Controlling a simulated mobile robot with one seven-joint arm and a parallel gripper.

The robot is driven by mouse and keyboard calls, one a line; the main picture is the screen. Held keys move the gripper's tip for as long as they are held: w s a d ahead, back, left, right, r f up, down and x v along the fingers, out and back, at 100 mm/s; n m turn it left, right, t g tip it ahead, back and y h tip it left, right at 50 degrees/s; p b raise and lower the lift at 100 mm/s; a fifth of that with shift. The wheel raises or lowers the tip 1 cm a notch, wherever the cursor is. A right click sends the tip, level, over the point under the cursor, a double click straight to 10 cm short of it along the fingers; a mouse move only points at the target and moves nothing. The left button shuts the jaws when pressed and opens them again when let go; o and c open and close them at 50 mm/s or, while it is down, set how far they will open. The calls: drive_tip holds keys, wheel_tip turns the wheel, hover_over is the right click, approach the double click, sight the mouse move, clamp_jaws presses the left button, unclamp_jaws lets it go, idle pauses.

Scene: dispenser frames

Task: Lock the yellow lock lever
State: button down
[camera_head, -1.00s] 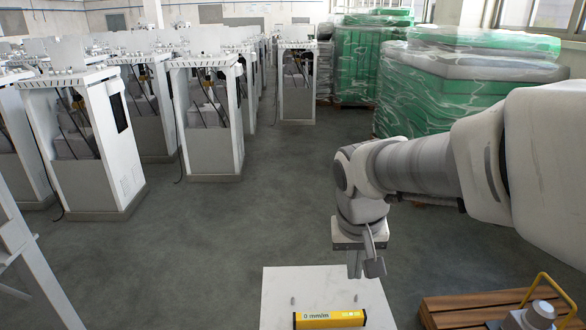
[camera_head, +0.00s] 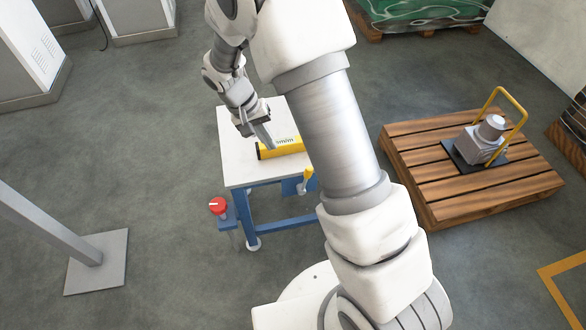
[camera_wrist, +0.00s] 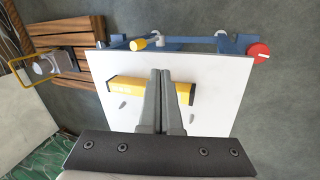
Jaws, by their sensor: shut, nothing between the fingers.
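The yellow lock lever (camera_head: 308,179) sticks up at the front edge of a small white-topped table (camera_head: 236,164), partly beside my arm. In the wrist view the lever (camera_wrist: 138,44) is beyond the table's far edge, on the blue frame. My gripper (camera_head: 271,147) is shut and empty above the tabletop, near a yellow spirit level (camera_head: 288,147). In the wrist view the shut fingers (camera_wrist: 160,72) point across the level (camera_wrist: 126,84) and hide its middle. The gripper is apart from the lever. Whether the fingers touch the level cannot be told.
A red knob (camera_head: 218,205) is on a blue post at the table's front left. A wooden pallet (camera_head: 425,178) holds a grey device with a yellow handle (camera_head: 521,103) to the right. A grey stand foot (camera_head: 97,262) is at the lower left. Floor between is clear.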

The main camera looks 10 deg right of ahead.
drive_tip(key=f, duration=0.3)
drive_tip(key=shift+w+a+f, duration=0.1)
drive_tip(key=shift+w+a, duration=0.15)
drive_tip(key=shift+b, duration=0.3)
drive_tip(key=b+x, duration=0.1)
drive_tip(key=x, duration=0.2)
drive_tip(key=d+b+x, duration=0.1)
drive_tip(key=x, duration=0.3)
drive_tip(key=d+b+x, duration=0.1)
drive_tip(key=b+x, duration=0.1)
drive_tip(key=x, duration=0.2)
drive_tip(key=shift+s+r, duration=0.2)
drive_tip(key=shift+r, duration=0.1)
drive_tip(key=shift+s+d+r, duration=0.1)
drive_tip(key=shift+d, duration=0.75)
drive_tip(key=shift+d, duration=0.1)
